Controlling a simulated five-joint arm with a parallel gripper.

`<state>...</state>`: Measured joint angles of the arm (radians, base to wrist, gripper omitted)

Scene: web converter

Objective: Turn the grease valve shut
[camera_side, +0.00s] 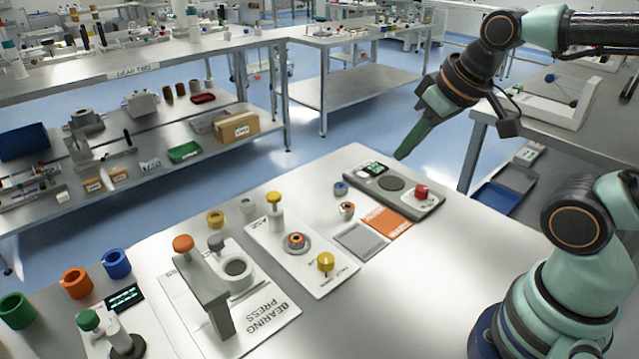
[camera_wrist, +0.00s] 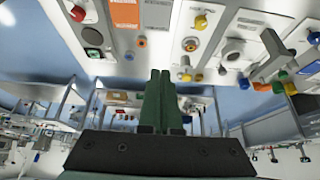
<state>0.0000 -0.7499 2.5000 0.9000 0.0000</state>
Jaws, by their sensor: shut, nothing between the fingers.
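A white plate (camera_side: 262,243) on the table carries two yellow-topped fittings and a round fitting with an orange ring (camera_side: 295,241). One yellow knob (camera_side: 325,262) is at the plate's front right; it also shows in the wrist view (camera_wrist: 200,22). The other yellow cap (camera_side: 274,197) tops a pale post at the back. The labels are too small to read, so I cannot tell for certain which is the grease valve. My gripper (camera_side: 402,154), with green fingers, is shut and empty. It is raised beyond the table's back edge, apart from both fittings; its fingers show in the wrist view (camera_wrist: 160,72).
A grey control box (camera_side: 395,188) with a red button (camera_side: 421,191) stands at the table's back right. Orange (camera_side: 386,222) and grey (camera_side: 362,240) squares lie between it and the plate. A bearing press (camera_side: 207,290) stands left of the plate.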

